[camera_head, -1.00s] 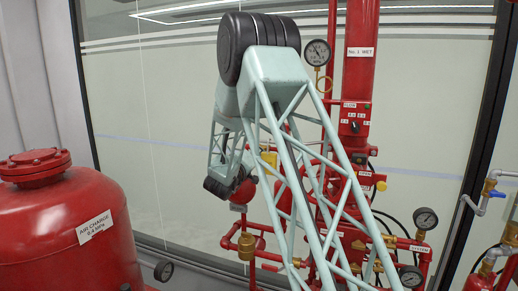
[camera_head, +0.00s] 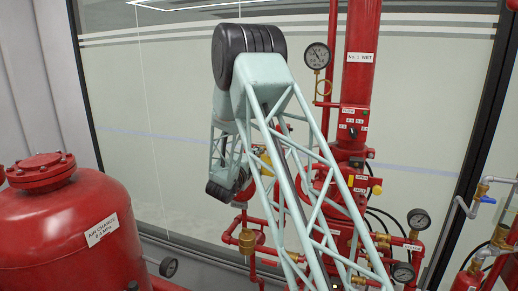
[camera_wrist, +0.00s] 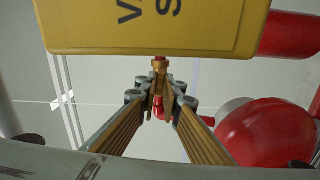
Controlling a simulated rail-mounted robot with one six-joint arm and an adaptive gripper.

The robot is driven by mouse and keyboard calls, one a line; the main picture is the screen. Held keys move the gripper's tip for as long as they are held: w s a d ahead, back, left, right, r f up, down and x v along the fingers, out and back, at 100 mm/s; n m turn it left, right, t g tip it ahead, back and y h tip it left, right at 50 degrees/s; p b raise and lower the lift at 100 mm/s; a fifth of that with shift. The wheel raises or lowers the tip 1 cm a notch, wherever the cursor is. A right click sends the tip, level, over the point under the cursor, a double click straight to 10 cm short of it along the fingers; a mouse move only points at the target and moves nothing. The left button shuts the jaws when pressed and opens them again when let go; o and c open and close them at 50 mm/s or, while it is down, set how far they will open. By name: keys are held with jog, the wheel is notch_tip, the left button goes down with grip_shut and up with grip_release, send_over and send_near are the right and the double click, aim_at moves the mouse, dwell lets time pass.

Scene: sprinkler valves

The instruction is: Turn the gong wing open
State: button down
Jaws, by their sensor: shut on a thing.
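In the wrist view, my gripper (camera_wrist: 160,97) has its fingertips closed on a small brass piece (camera_wrist: 158,84), which appears to be the gong wing. It sits below a brass fitting (camera_wrist: 160,63) under a large yellow box or plate with black lettering (camera_wrist: 150,22). The fingertips hide most of the wing, so its angle cannot be read. In the head view, my arm's lattice links cross in front of the valve pipework and hide the gripper's hold. A small yellow part (camera_head: 264,156) shows between the links.
The red No. 1 WET riser (camera_head: 358,90) and a pressure gauge (camera_head: 317,56) stand behind my arm. A red air charge tank (camera_head: 60,235) is at left. A rounded red body (camera_wrist: 265,138) lies right of my fingers. Grey pipes (camera_head: 495,215) are at far right.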

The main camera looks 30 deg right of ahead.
jog(key=shift+r+n+p, duration=0.15)
jog(key=shift+n+p, duration=0.15)
jog(key=shift+n, duration=0.1)
jog(key=c, duration=2.8)
grip_release()
jog(key=shift+s+a, duration=0.1)
jog(key=shift+b+v, duration=0.7)
jog(key=shift+v, duration=2.65)
